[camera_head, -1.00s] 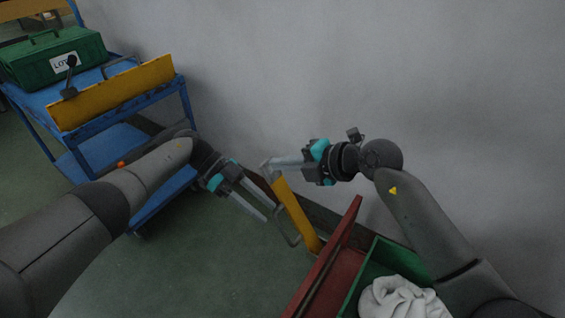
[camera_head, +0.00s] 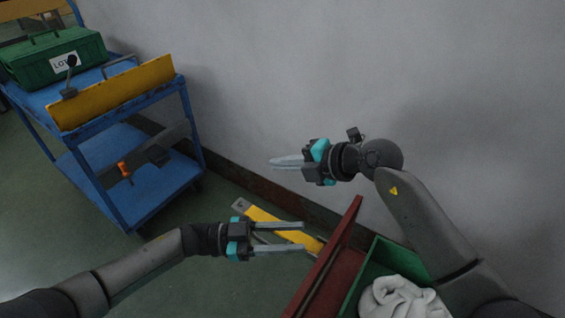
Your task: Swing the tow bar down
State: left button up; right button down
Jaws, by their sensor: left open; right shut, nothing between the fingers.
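The yellow tow bar (camera_head: 261,215) slopes low above the floor, from a grey end plate at its upper left down toward the red cart (camera_head: 333,262) at its lower right. My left gripper (camera_head: 304,237) is open, its fingers pointing right. It covers part of the bar and its grey handle loop in this view; I cannot tell whether it touches them. My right gripper (camera_head: 271,162) is shut and empty, up above the bar and apart from it, in front of the wall.
A blue trolley (camera_head: 150,205) stands at the left with a green box (camera_head: 52,58) and a yellow panel (camera_head: 115,93) on it. A green crate (camera_head: 370,262) with white cloth (camera_head: 402,298) is at the lower right. The grey wall runs behind; green floor is clear at centre left.

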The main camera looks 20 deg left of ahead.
pick_arm(q)
jog(key=s+d+r+n+t+y, duration=0.5)
jog(key=n+t, duration=0.3)
jog(key=t, duration=0.3)
jog(key=s+a+f+n+g+y+p, duration=0.3)
jog(key=s+a+n+g+y+p, duration=0.1)
jog(key=a+g+y, duration=0.3)
jog(key=shift+a+f+n+g+y, duration=0.25)
jog(key=shift+a+n+g+y, duration=0.2)
jog(key=shift+a+y, duration=0.95)
pick_arm(e)
jog(key=shift+w+a+f+h, duration=0.2)
jog(key=shift+a+f+h, duration=0.05)
jog(key=shift+a+h, duration=0.3)
pick_arm(q)
jog(key=shift+d+y, duration=0.3)
